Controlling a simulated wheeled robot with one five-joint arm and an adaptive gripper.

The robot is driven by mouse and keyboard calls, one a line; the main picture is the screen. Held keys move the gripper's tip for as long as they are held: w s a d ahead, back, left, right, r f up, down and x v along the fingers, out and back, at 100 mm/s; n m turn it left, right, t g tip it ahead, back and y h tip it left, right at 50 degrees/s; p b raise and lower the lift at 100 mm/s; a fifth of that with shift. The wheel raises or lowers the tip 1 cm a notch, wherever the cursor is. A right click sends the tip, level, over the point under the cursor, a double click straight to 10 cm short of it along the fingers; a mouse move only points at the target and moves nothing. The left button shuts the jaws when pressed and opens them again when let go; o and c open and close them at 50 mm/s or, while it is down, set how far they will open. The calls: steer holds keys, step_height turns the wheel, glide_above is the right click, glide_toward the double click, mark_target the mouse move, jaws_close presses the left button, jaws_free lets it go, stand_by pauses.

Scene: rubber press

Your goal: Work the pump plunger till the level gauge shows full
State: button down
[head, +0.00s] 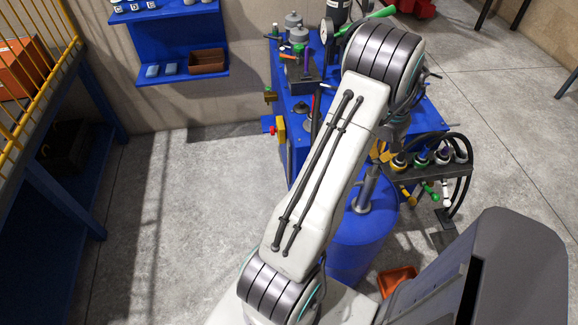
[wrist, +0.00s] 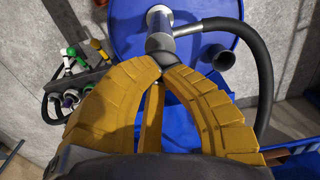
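The pump stands on the blue drum (head: 355,240), with its metal shaft (head: 367,188) rising from the lid. In the wrist view the drum lid (wrist: 118,38) lies beyond my fingers, and the pump plunger (wrist: 160,42) shows as a grey metal cylinder with a dark end. My gripper (wrist: 165,70) has yellow fingers that bow outward, and their tips come together around that dark end. In the head view only a little of my gripper (head: 379,152) shows beneath my arm. I cannot make out a level gauge reading in either view.
A blue workbench (head: 425,118) lies behind. A round dial (head: 327,31) is on it, too small to read. An orange tray (head: 397,280) lies on the floor. The left floor is clear.

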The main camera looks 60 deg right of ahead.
steer(key=shift+a+f+b, duration=0.1)
steer(key=shift+f+b, duration=1.45)
steer(key=shift+f, duration=0.75)
steer(key=shift+r, duration=0.2)
steer(key=shift+r+p, duration=2.95)
steer(key=shift+r, duration=1.05)
step_height(320, 180, up, 6)
steer(key=p, duration=0.4)
glide_above(373, 172)
